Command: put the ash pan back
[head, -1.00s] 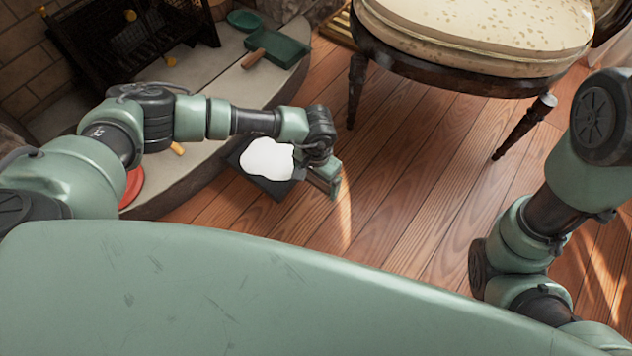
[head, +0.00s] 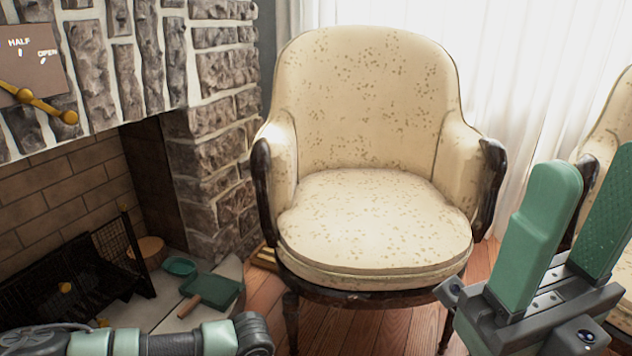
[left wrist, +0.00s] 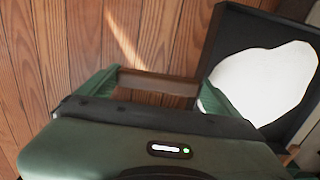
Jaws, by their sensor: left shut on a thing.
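The ash pan (left wrist: 228,55) is a black square tray with a white patch in it, at the right of the left wrist view. My left gripper (left wrist: 158,88) is shut there on a brown bar between its fingers, which looks like the pan's handle; the join is hidden. In the head view only my left arm shows at the bottom left, with its gripper and the pan out of frame. My right gripper (head: 590,175) is open and empty at the right of the head view.
A cream chair (head: 375,220) stands in the middle, beside a stone fireplace (head: 215,150). Wooden floor (left wrist: 60,40) is bare at the left wrist view's left.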

